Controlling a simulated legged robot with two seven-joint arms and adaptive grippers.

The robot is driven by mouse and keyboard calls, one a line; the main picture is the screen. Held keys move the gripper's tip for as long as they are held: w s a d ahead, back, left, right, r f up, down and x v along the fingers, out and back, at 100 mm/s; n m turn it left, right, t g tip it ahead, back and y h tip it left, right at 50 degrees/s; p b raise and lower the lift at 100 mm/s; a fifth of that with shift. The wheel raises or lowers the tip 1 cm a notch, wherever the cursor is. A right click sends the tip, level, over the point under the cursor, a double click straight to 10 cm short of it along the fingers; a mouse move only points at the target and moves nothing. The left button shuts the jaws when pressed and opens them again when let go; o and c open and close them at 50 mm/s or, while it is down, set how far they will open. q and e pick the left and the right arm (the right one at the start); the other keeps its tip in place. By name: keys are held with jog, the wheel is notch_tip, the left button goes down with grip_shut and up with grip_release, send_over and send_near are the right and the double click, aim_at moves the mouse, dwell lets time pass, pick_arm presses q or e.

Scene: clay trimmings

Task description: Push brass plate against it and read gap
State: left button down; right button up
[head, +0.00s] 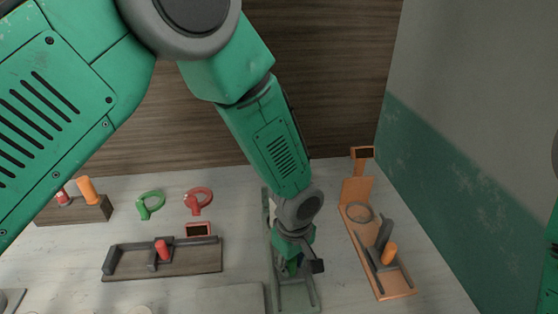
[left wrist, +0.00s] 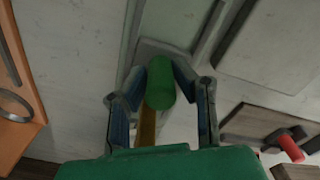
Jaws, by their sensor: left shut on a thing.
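My left gripper (head: 295,265) reaches down over a long green-grey fixture (head: 302,297) in the head view. In the left wrist view its fingers (left wrist: 160,100) are closed around a green cylindrical handle (left wrist: 160,80). A brass-coloured strip (left wrist: 147,128) shows below the handle, between the fingers; I cannot tell whether it is the brass plate. The grip hides most of the handle in the head view. Any contact face and gap are hidden, and I see no reading on this fixture. My right gripper is out of view.
An orange fixture (head: 401,288) with an orange handle and small display stands close on the right. A dark fixture (head: 205,262) with a red handle (head: 162,249) lies left. Green (head: 143,208) and red (head: 191,209) rings lie behind it. A wooden block (head: 90,213) is far left.

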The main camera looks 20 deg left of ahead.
pick_arm(q)
jog(key=shift+s+d+f, duration=0.1)
jog(key=shift+s+f, duration=0.15)
jog(key=shift+s, duration=0.4)
jog(key=shift+c, duration=1.6)
grip_release()
jog(key=r+p, duration=0.4)
jog(key=r, duration=0.1)
jog(key=r+p, duration=0.2)
jog(key=shift+w+r, duration=0.25)
jog(key=shift+f, duration=0.1)
